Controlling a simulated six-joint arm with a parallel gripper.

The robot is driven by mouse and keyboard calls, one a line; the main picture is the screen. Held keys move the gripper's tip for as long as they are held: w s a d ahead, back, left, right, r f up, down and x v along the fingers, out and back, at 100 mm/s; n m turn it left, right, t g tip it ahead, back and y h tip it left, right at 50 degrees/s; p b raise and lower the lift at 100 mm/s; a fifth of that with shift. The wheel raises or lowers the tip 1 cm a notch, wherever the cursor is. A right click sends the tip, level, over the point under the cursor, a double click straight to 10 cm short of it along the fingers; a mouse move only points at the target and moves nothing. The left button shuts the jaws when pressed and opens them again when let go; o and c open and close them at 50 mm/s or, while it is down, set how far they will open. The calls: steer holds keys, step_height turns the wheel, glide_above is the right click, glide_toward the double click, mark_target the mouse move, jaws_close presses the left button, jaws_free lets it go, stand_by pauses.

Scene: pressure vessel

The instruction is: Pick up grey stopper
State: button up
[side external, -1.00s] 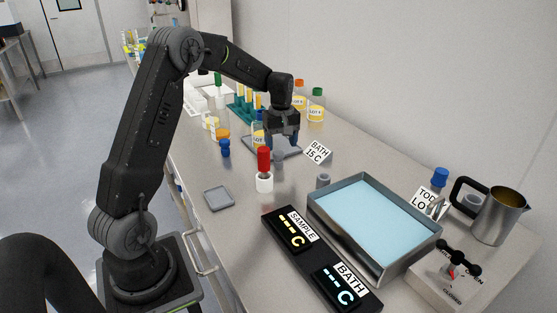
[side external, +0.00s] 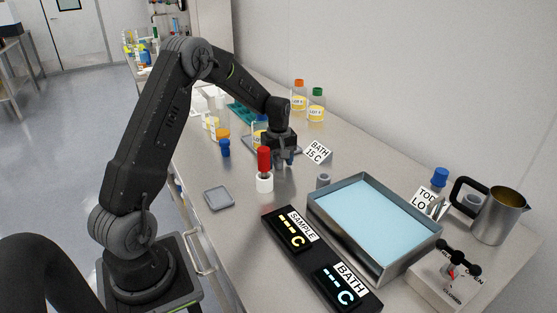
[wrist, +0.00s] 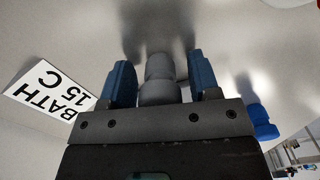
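The grey stopper (wrist: 160,82) is between the two blue fingers of my gripper (wrist: 161,85) in the wrist view. It has a narrower far part and a wider near part, and its near end is hidden by the gripper body. A narrow gap shows on each side of it, so my gripper looks open around it. In the side view my gripper (side external: 284,162) is low over the bench, pointing down, and the stopper between the fingers cannot be made out there.
A red-handled piece in a white holder (side external: 264,184) and a blue stopper (side external: 225,149) stand left of my gripper. The BATH 15 C sign (side external: 318,151) is close on the right. A grey cylinder (side external: 323,181) stands beside the water bath (side external: 331,231). A small grey pad (side external: 219,198) lies nearer.

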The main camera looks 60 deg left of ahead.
steer(key=c, duration=0.8)
steer(key=shift+r, duration=0.45)
step_height(320, 180, up, 4)
steer(key=shift+s+a+f, duration=0.1)
steer(key=shift+f, duration=0.05)
steer(key=s+a+r, duration=0.6)
steer(key=s, duration=0.3)
steer(key=shift+m, duration=0.4)
steer(key=shift+w+a+r, duration=1.15)
steer(key=shift+w+r, duration=0.5)
steer(key=shift+w, duration=0.15)
steer(key=shift+w+a+r, duration=1.2)
steer(key=shift+w+r, duration=0.45)
steer(key=shift+w, duration=0.1)
steer(key=shift+w+a+r, duration=1.15)
steer(key=shift+w+r, duration=0.5)
steer(key=shift+w, duration=0.15)
